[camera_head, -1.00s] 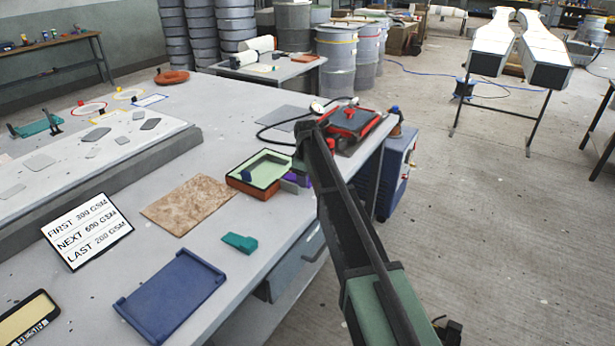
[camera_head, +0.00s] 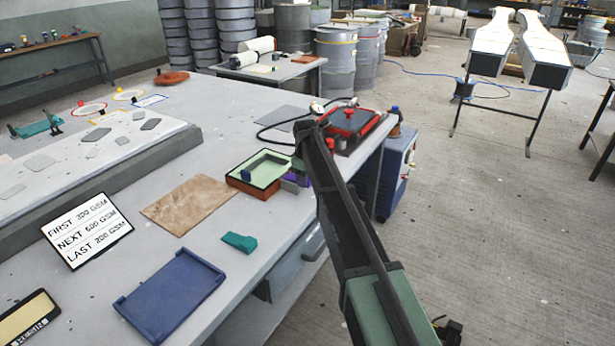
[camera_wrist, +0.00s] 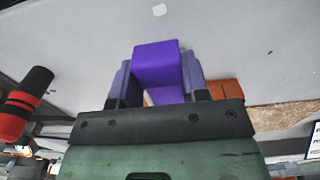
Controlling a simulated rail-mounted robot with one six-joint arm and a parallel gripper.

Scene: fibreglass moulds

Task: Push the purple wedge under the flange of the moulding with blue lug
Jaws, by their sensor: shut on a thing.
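The moulding with blue lug is a pale green panel with a dark rim (camera_head: 258,164) on an orange-brown mould (camera_head: 252,190). My gripper (camera_head: 292,184) is low at the mould's right side, shut on the purple wedge (camera_head: 300,178), which is partly hidden by my arm. In the wrist view the purple wedge (camera_wrist: 158,70) sits between both fingers of my gripper (camera_wrist: 160,82), with the orange-brown mould (camera_wrist: 227,90) just right. I cannot tell whether the wedge touches the flange.
A teal wedge (camera_head: 239,241) lies on the bench in front. A brown mat (camera_head: 190,206) and a blue tray (camera_head: 168,302) lie to the left. A red-framed device (camera_head: 352,125) with a hose stands behind my gripper. The bench's right edge is close.

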